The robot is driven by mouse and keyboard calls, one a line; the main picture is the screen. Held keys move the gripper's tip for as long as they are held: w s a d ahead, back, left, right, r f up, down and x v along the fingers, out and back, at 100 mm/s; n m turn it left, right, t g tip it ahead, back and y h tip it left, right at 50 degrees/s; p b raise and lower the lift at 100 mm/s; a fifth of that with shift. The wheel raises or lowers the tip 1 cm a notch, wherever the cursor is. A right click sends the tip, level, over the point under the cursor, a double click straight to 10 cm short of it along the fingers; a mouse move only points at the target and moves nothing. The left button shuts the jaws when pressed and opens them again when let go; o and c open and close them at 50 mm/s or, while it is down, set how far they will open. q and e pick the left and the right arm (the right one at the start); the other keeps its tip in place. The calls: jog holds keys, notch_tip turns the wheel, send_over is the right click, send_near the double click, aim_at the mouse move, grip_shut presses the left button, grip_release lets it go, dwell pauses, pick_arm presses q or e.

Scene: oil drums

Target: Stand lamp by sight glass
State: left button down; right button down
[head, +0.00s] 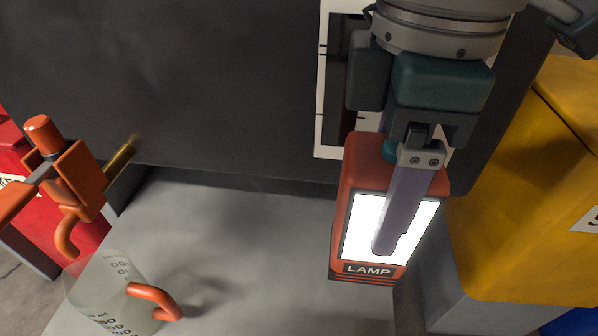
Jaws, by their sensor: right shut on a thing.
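The lamp (360,232) is a red-orange box with a bright white panel and a LAMP label on its lower front. My right gripper (394,232) comes down from the top and is shut on the lamp; one finger lies across the lit panel. The sight glass (336,100) is a dark upright window in a white frame with tick marks, on the dark tank wall. The lamp is in front of its lower right part, and my gripper hides more of it. I cannot tell whether the lamp's base touches the grey surface. My left gripper is not in view.
An orange tap (72,180) with a brass pipe stands at left above a clear measuring jug (112,295) with an orange handle. A yellow drum (530,200) is close on the right. The grey ledge (255,240) between jug and lamp is clear.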

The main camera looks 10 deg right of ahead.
notch_tip(320, 180, down, 17)
jog(key=b, duration=0.8)
jog(key=shift+s+f, duration=0.15)
